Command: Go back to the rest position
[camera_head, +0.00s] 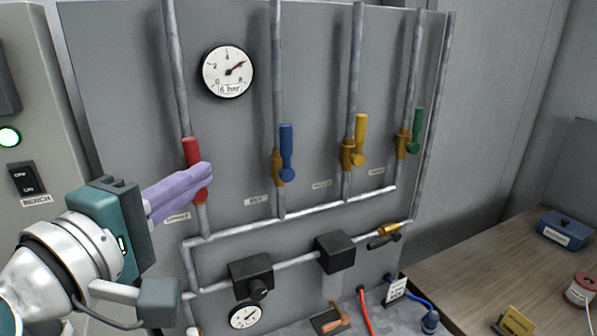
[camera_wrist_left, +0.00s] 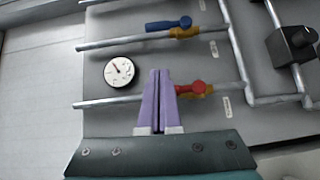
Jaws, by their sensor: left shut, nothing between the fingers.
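My left gripper (camera_head: 205,178) comes in from the left in the head view, its purple fingers closed together and empty. In the head view its tips overlap the red valve handle (camera_head: 192,152), which stands upright along its pipe. In the left wrist view the shut fingers (camera_wrist_left: 160,75) point at the panel, and the red handle (camera_wrist_left: 188,86) lies just right of them. I cannot tell whether they touch. The blue (camera_head: 286,147), yellow (camera_head: 361,135) and green (camera_head: 416,129) handles also stand upright along their pipes. My right gripper is not in view.
A pressure gauge (camera_head: 228,71) hangs on the grey panel (camera_head: 320,80) above the fingers. Pipes and black blocks (camera_head: 335,251) project from the panel lower down. A cabinet with a switch (camera_head: 27,178) stands at left. A wooden bench (camera_head: 470,265) with small items is at right.

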